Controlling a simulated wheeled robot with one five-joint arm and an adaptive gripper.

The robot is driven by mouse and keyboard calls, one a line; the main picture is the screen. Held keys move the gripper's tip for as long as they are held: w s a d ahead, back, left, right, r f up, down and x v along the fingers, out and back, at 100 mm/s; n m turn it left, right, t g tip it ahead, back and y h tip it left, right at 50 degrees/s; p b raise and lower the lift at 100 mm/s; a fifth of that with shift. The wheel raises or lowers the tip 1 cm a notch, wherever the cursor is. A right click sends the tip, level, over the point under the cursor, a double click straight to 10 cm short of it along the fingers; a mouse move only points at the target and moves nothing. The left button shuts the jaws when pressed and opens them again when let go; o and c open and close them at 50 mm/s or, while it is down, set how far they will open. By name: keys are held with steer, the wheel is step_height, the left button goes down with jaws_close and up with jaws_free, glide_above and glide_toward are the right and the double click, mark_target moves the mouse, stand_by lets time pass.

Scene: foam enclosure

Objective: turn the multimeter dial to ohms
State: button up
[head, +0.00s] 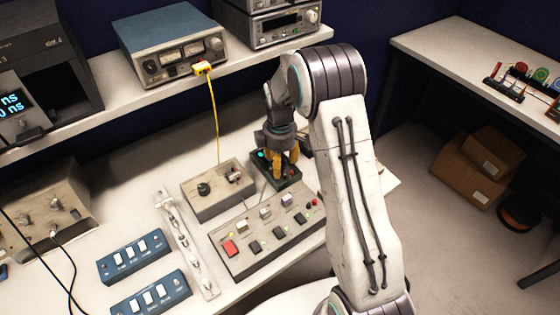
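A small dark device (291,180) with a lit teal spot, which looks like the multimeter, sits on the white bench near the middle of the head view. My gripper (282,164) points down right over it, its orange fingertips at or just above its top face. The fingers and my wrist cover most of the device, so the dial and its setting are hidden. I cannot tell whether the fingers touch the dial or how far apart they are.
A beige box with a knob (217,191) stands just left of the device. A button panel (262,236) lies in front, with blue switch boxes (134,256) further left. A yellow cable (214,120) hangs from the shelf instrument (172,45). Cardboard boxes (477,165) stand at right.

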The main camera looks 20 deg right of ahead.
steer(key=shift+o, duration=0.2)
steer(key=shift+f, duration=0.1)
jaws_close()
stand_by(0.4)
